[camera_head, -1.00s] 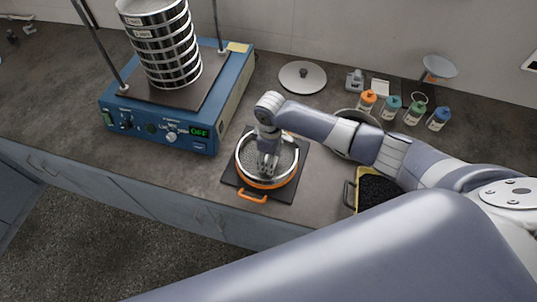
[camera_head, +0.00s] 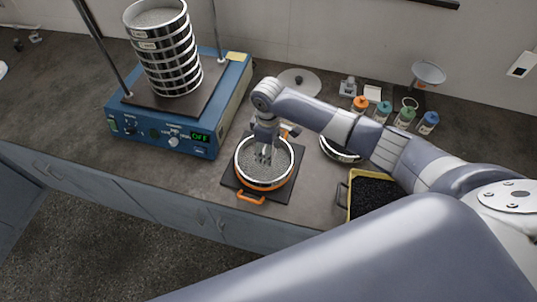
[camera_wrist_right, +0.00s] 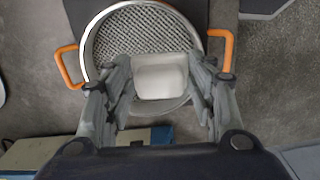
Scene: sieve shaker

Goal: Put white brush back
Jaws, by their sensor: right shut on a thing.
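My right gripper (camera_head: 263,158) is over the round metal sieve (camera_head: 287,168), with its fingers pointing down. In the right wrist view the gripper (camera_wrist_right: 162,88) is shut on the white brush (camera_wrist_right: 162,77), whose pale block shows between the fingers. The brush is in front of the sieve mesh (camera_wrist_right: 125,38); whether it touches the mesh I cannot tell. In the head view the fingers hide most of the brush. The sieve sits in an orange-handled holder (camera_head: 251,197) on a dark square board (camera_head: 283,192). My left gripper is not in view.
The blue shaker (camera_head: 185,132) with a tall sieve stack (camera_head: 170,60) stands at the left, its display reading OFF. A round lid (camera_head: 298,82) lies behind my right arm. A yellow-rimmed tray (camera_head: 349,205) of black grains and several bottles (camera_head: 383,110) are at the right.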

